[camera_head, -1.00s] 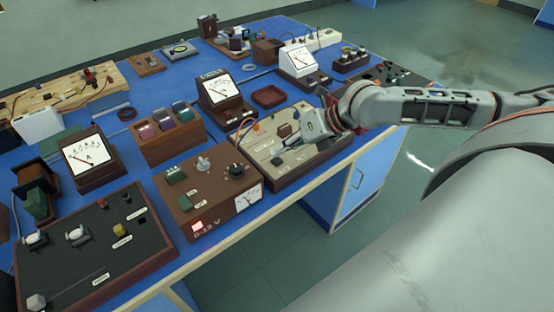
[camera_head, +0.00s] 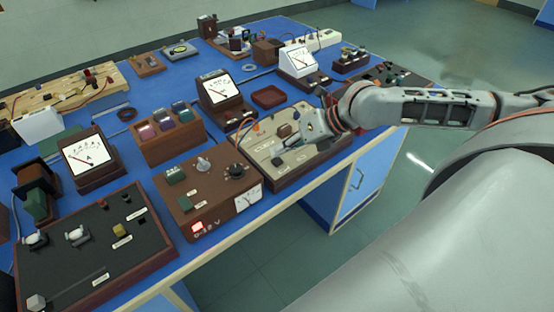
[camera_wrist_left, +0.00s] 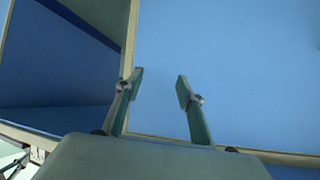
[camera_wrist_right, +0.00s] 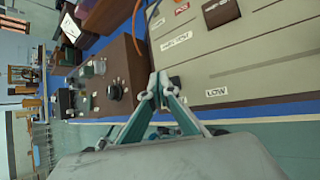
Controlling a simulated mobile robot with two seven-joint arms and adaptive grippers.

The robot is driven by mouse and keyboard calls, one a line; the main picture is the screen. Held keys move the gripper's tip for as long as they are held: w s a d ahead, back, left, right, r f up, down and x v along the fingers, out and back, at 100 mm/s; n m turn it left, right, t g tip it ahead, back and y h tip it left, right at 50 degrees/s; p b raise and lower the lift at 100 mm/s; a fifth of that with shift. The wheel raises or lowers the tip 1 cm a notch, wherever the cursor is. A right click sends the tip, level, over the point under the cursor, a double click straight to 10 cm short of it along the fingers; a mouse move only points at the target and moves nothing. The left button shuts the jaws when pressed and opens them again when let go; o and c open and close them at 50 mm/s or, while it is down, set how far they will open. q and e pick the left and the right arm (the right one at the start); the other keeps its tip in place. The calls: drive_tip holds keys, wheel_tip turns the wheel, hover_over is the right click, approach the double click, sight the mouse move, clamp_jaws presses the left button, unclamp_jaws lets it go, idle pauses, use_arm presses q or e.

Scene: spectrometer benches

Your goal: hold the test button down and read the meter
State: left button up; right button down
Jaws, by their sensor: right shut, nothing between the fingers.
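My right gripper (camera_head: 284,147) is shut and empty, low over the front part of a cream-topped panel (camera_head: 312,161) with wooden sides. In the right wrist view its closed fingertips (camera_wrist_right: 160,84) lie beside a small black button or knob (camera_wrist_right: 175,83), close to a "LOW" label. I cannot tell if they touch it or press it. A white-faced meter (camera_head: 220,87) in a brown case stands behind the panel; its reading is too small to make out. My left gripper (camera_wrist_left: 160,85) is open and empty in front of a blue surface, outside the head view.
A brown supply box (camera_head: 198,217) with knobs and a small meter stands left of the panel. Other meters (camera_head: 86,155) (camera_head: 297,60) and a black-topped board (camera_head: 75,270) crowd the blue bench. An orange wire (camera_head: 240,128) arches by the panel's left edge.

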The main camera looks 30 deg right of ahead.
drive_tip(key=shift+f, duration=0.15)
drive_tip(key=shift+f, duration=0.25)
drive_tip(key=shift+f, duration=0.5)
idle(0.6)
drive_tip(key=shift+r, duration=0.1)
idle(2.1)
drive_tip(key=shift+r+p, duration=0.85)
drive_tip(key=shift+p, duration=0.2)
